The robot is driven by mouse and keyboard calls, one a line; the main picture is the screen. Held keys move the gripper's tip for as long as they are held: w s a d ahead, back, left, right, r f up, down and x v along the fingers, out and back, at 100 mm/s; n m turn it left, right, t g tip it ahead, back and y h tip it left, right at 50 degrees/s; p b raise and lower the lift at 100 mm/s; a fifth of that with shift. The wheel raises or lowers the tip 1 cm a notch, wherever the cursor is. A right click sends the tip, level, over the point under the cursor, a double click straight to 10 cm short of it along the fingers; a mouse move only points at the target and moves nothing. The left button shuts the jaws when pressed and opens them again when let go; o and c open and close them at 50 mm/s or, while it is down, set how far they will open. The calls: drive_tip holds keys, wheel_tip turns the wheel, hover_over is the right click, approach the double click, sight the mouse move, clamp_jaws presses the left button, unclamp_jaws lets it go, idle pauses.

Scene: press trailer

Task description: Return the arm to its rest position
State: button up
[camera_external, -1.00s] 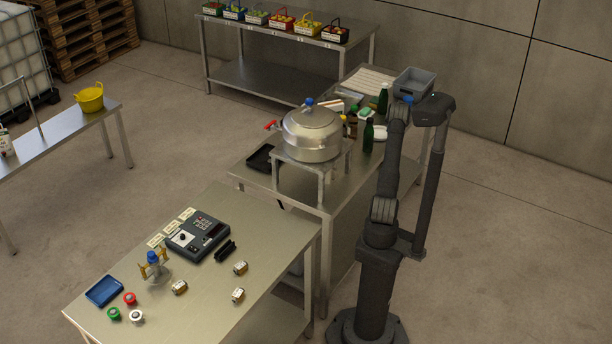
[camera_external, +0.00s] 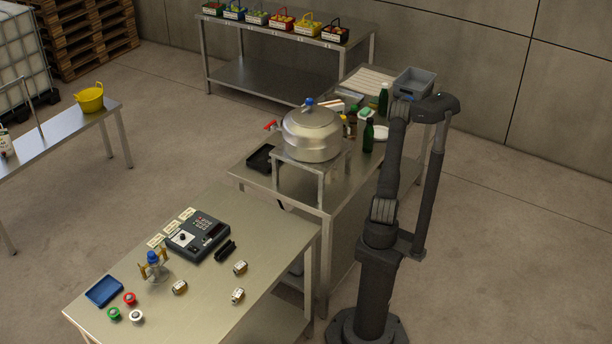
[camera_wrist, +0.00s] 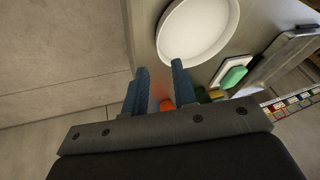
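My gripper (camera_wrist: 159,72) shows in the wrist view with two blue-grey fingers spread apart and a gap between them. Nothing appears held between them; a blurred orange-red patch (camera_wrist: 166,104) shows in the gap, and I cannot tell what it is.
A steel pot (camera_external: 312,136) sits on a small stand on the middle table (camera_external: 250,178). Dark green bottles (camera_external: 368,136) and a grey bin (camera_external: 414,82) are close to my arm. A white plate (camera_wrist: 198,30) lies beyond my fingers. The floor at right is clear.

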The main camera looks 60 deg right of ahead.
drive_tip(key=x, duration=0.7)
drive_tip(key=shift+f, duration=0.1)
drive_tip(key=r, duration=0.4)
drive_tip(key=shift+s+r, duration=0.2)
drive_tip(key=shift+r, duration=0.15)
drive_tip(key=s+a+r, duration=0.2)
drive_tip(key=s+r, duration=0.5)
drive_tip(key=s, duration=0.4)
wheel_tip(320, 180, up, 17)
drive_tip(key=w+a+n, duration=0.1)
drive_tip(key=w+a, duration=0.3)
drive_tip(key=w, duration=0.7)
drive_tip(key=w+a+n+y, duration=0.1)
drive_tip(key=w+a+n, duration=0.1)
drive_tip(key=w, duration=0.9)
drive_tip(key=shift+w+a+r+t, duration=0.3)
drive_tip(key=shift+w+a, duration=0.1)
drive_tip(key=shift+a, duration=0.45)
drive_tip(key=shift+o, duration=0.4)
